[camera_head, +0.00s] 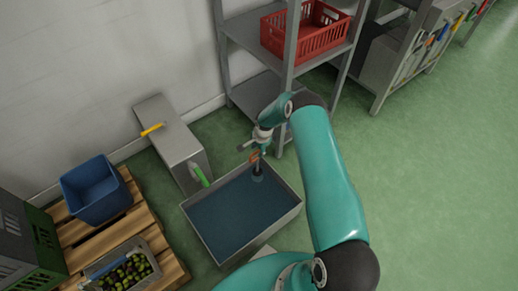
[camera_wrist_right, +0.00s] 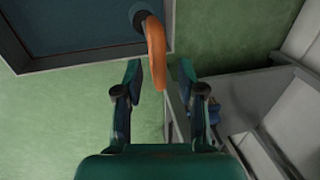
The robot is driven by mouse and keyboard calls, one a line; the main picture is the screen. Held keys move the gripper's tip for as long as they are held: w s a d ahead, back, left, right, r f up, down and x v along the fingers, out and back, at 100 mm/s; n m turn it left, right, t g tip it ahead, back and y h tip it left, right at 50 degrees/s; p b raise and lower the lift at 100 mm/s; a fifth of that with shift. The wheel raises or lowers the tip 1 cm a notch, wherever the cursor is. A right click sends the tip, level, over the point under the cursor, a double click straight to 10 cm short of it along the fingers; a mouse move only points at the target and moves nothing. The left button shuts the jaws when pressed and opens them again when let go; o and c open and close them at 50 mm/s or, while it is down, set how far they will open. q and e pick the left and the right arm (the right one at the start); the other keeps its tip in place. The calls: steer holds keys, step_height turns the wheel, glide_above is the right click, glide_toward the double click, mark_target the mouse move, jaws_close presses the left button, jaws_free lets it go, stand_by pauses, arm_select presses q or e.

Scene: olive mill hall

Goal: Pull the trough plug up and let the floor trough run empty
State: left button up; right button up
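The floor trough (camera_head: 190,215) is a grey metal basin on the green floor, with dark blue liquid in it. The trough plug (camera_head: 258,170) stands at its far right end, and its orange handle (camera_head: 254,157) sticks up above the liquid. In the right wrist view the orange handle (camera_wrist_right: 156,50) rises from the dark round plug (camera_wrist_right: 143,19). My right gripper (camera_wrist_right: 162,82) is open, with the handle's near end showing between its two fingers, touching neither. In the head view the right gripper (camera_head: 257,143) is right by the handle. My left gripper is not in view.
A metal shelf rack (camera_head: 286,75) with a red crate (camera_head: 310,32) stands behind the trough. A pallet (camera_head: 150,222) holds a blue bin (camera_head: 95,190) and an olive crate. Floor at right is clear.

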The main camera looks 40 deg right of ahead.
step_height(320, 180, up, 12)
steer(key=s, duration=0.2)
steer(key=shift+s+a+f, duration=0.15)
steer(key=shift+f, duration=0.05)
stand_by(0.3)
stand_by(0.4)
